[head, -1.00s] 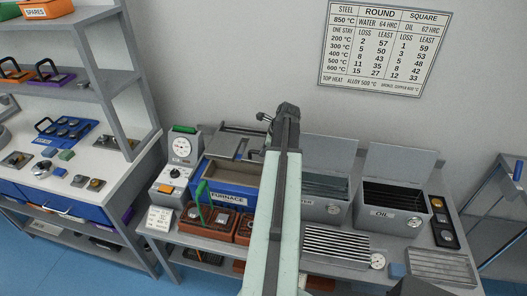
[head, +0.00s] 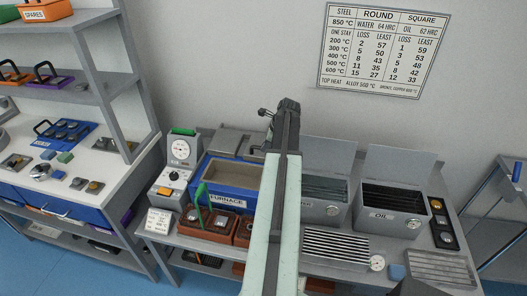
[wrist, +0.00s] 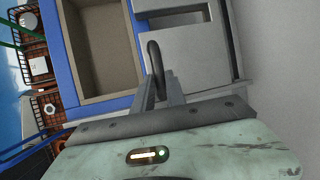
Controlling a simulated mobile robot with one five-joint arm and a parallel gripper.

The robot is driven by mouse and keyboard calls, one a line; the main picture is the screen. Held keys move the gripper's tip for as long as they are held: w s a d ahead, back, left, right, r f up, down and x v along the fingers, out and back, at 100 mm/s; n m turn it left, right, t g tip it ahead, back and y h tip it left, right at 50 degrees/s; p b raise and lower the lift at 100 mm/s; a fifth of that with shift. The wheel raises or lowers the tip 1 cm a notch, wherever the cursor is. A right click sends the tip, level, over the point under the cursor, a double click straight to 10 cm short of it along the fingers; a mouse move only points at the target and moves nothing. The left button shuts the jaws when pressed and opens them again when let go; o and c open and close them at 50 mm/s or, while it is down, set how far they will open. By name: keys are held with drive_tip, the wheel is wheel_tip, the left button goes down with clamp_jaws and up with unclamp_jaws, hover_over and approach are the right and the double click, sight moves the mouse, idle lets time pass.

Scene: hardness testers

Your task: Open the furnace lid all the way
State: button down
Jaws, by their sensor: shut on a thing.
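The blue furnace (head: 231,187) stands on the bench, its label facing front. Its beige chamber (head: 230,173) is uncovered from above and looks empty; it also shows in the wrist view (wrist: 108,45). The grey lid (head: 233,141) lies flat behind the chamber, toward the wall; it fills the middle of the wrist view (wrist: 195,65). My gripper (wrist: 160,88) is shut on the dark lid handle (wrist: 153,57), at the lid's edge next to the chamber. In the head view my arm hides the handle and part of the lid.
A control box with a dial (head: 181,150) stands left of the furnace. Baskets of parts (head: 220,222) sit in front. The water tank (head: 325,188) and oil tank (head: 392,205) stand to the right, lids up. The wall is close behind the lid.

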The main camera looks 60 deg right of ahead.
drive_tip(key=shift+s+a, duration=0.1)
drive_tip(key=shift+a, duration=0.05)
drive_tip(key=c, duration=1.4)
unclamp_jaws()
drive_tip(key=shift+o, duration=0.2)
drive_tip(key=p+v, duration=0.7)
drive_tip(key=shift+r, duration=0.35)
drive_tip(key=shift+s, duration=0.1)
